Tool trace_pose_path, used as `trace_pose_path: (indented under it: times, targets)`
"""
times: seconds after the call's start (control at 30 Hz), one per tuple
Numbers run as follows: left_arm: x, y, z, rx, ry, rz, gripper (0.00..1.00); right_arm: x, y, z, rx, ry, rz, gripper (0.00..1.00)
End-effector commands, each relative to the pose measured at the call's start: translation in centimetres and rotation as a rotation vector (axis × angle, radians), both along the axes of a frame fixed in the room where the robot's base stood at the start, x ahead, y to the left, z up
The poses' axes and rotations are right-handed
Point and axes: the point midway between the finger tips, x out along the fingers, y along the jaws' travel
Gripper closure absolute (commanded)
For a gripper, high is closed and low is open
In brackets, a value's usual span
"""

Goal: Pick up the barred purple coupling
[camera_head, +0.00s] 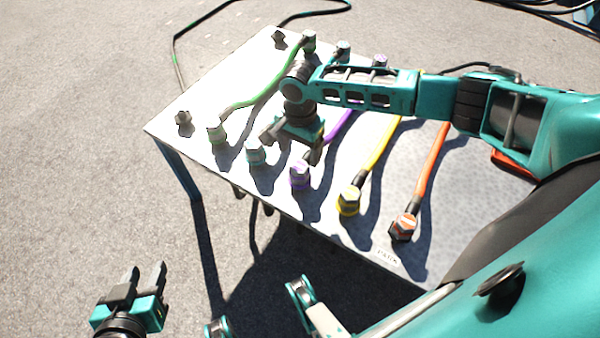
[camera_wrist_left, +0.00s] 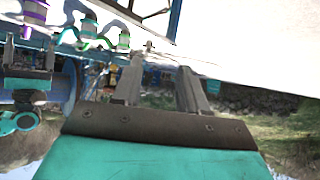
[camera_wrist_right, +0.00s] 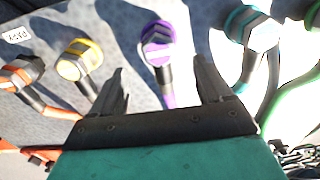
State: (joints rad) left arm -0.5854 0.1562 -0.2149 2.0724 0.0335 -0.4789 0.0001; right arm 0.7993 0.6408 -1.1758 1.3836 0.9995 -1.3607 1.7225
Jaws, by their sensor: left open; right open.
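The purple coupling (camera_head: 300,176) stands at the near edge of the white table, at the end of a purple hose. In the right wrist view the purple coupling (camera_wrist_right: 157,42) shows pale bar marks on its top and lies ahead of the fingers, between their lines. My right gripper (camera_head: 292,147) is open and empty, above the table just behind this coupling; its fingers also show in the right wrist view (camera_wrist_right: 158,68). My left gripper (camera_head: 146,270) is open and empty, off the table at lower left. A second purple fitting (camera_head: 379,60) is at the back.
Teal (camera_head: 255,152) and green (camera_head: 216,134) couplings stand left of the purple one, yellow (camera_head: 348,202) and orange (camera_head: 403,228) ones right of it. Their hoses run back across the table (camera_head: 190,95). My right arm covers part of the table's middle.

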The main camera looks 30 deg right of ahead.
Motion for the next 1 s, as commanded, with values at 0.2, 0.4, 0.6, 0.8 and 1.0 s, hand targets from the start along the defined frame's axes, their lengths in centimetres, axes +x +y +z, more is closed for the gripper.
trace_pose_path:
  times: [0.2, 0.4, 0.6, 0.8, 1.0]
  targets:
    - [-0.2, -0.1, -1.2, -0.001, 0.013, -0.003, 0.57, 0.0, 0.0, -2.3, 0.001, -0.001, 0.001, 0.21]
    - [-0.2, -0.5, -2.5, -0.011, 0.020, -0.004, 0.57, -0.1, 0.0, -5.0, 0.000, -0.001, 0.002, 0.21]
    - [-0.1, -1.3, -2.6, -0.029, 0.023, -0.009, 0.57, -0.1, 0.0, -7.3, 0.001, -0.001, 0.002, 0.21]
    - [0.1, -1.5, -2.0, -0.031, 0.013, -0.015, 0.57, -0.2, 0.0, -7.5, 0.002, -0.001, 0.002, 0.21]
    - [0.1, -1.4, -2.0, -0.030, 0.012, -0.015, 0.57, -0.2, 0.0, -7.4, 0.001, -0.002, 0.002, 0.32]
